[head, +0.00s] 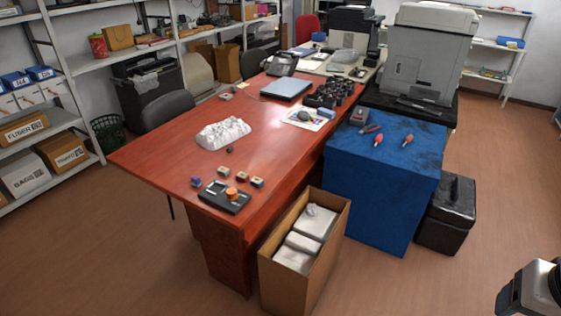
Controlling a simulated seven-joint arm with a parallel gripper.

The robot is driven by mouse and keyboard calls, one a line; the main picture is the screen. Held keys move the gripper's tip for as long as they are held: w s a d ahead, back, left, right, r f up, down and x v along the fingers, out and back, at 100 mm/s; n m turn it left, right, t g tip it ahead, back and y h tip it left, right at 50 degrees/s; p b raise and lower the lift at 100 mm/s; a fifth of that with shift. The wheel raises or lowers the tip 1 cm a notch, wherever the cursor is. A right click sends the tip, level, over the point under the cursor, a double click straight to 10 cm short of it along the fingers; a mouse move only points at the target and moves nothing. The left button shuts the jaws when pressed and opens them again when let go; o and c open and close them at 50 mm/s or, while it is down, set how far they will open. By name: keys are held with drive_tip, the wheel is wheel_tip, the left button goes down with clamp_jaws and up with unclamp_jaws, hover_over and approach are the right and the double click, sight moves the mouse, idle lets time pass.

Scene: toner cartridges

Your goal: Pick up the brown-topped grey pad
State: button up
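Several small block-like pads lie in a loose row near the front end of the red-brown desk (150,155). One small pad (242,177) looks brown on top with a greyish body. A similar pad (224,171) lies to its left, and another pad (257,182), with some blue on it, to its right. They are too small to tell for certain which one is the brown-topped grey pad. Part of my arm shows at the bottom right corner, far from the desk. No gripper fingers can be made out, and nothing touches the pads.
A black tray (213,202) with an orange round piece (232,193) lies just in front of the pads. A blue block (196,181) is left of them. A crumpled white bundle (222,133) lies behind. An open cardboard box (272,270) and a blue-covered table (375,185) stand to the right.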

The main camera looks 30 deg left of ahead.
drive_tip(key=shift+o, duration=0.8)
